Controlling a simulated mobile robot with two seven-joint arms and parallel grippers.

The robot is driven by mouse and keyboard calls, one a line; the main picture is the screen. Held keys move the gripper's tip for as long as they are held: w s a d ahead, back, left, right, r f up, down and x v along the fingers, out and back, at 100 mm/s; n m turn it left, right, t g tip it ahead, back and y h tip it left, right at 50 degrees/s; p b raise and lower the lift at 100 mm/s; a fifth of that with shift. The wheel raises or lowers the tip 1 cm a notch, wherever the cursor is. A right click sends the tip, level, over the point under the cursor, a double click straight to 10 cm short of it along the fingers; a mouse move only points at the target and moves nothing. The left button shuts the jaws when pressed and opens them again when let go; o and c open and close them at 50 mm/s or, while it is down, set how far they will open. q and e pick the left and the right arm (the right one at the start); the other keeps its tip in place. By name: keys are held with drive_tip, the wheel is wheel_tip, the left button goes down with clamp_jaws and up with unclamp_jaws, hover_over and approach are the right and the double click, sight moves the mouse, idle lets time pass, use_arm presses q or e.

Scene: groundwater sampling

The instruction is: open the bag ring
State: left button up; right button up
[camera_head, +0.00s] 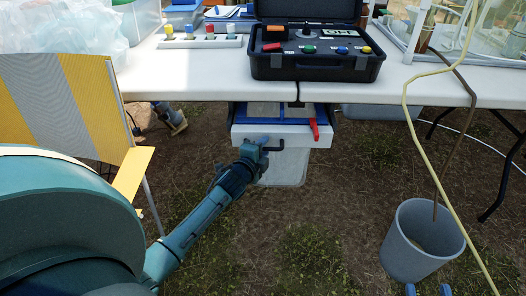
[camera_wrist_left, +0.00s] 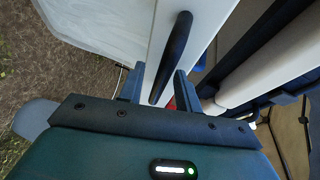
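I cannot make out a bag ring by that name. A clear plastic bag (camera_head: 62,28) lies on the table at the far left. My left gripper (camera_head: 262,146) is at the black handle (camera_head: 274,149) of a white drawer (camera_head: 292,136) under the table. In the left wrist view, the fingers (camera_wrist_left: 158,86) are apart, with the black handle (camera_wrist_left: 177,45) between them and gaps visible beside it. Two blue tips, apparently my right gripper (camera_head: 428,290), show apart at the bottom edge; the rest of it is cut off.
A black instrument case (camera_head: 316,66) stands open on the white table (camera_head: 190,84). A red item (camera_head: 314,129) sits at the drawer's edge. A grey bucket (camera_head: 405,258) stands on the ground at right, with a yellow hose (camera_head: 414,136) in front. A yellow-grey striped panel (camera_head: 52,102) is at left.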

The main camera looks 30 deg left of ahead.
use_arm(q)
clamp_jaws()
idle(0.4)
